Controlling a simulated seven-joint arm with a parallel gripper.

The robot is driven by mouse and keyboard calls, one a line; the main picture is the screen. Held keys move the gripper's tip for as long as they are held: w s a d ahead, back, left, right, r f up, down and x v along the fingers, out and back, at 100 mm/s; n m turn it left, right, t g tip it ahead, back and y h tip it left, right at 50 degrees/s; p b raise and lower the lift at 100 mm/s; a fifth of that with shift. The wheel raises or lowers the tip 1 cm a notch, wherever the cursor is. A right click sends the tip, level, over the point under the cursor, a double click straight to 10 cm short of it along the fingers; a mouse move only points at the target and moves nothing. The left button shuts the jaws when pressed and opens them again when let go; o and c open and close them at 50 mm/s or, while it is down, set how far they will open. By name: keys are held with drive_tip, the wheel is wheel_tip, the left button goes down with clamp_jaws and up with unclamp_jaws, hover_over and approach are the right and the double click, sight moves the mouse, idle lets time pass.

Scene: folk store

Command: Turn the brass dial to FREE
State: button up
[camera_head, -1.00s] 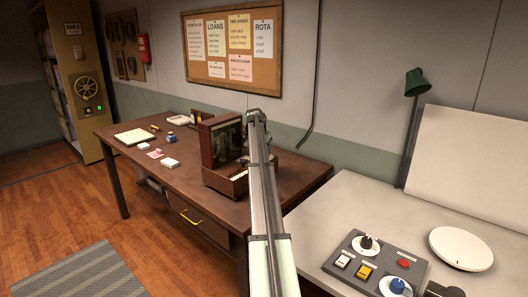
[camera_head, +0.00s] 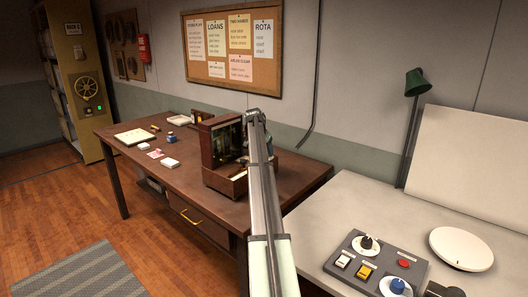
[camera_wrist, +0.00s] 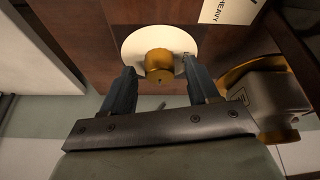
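The brass dial (camera_wrist: 158,66) is a round knob on a white disc (camera_wrist: 133,45), set on a dark wooden panel in the wrist view. My gripper (camera_wrist: 159,72) is open, with one finger on each side of the dial. A gap shows at the left finger; whether the right finger touches is unclear. Markings at the disc's right edge are partly hidden and too small to read. In the head view, the wooden case (camera_head: 222,180) stands on the brown desk, and my arm hides its right part and my gripper.
A card reading HEAVY (camera_wrist: 225,8) is on the wood. A brass-and-grey fitting (camera_wrist: 268,95) lies close right of my right finger. The brown desk (camera_head: 130,160) holds small items at left. A grey control panel (camera_head: 372,262) sits on the pale table at right.

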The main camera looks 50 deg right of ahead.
drive_tip(key=v, duration=1.3)
drive_tip(key=shift+r, duration=0.4)
drive_tip(key=shift+a, duration=0.1)
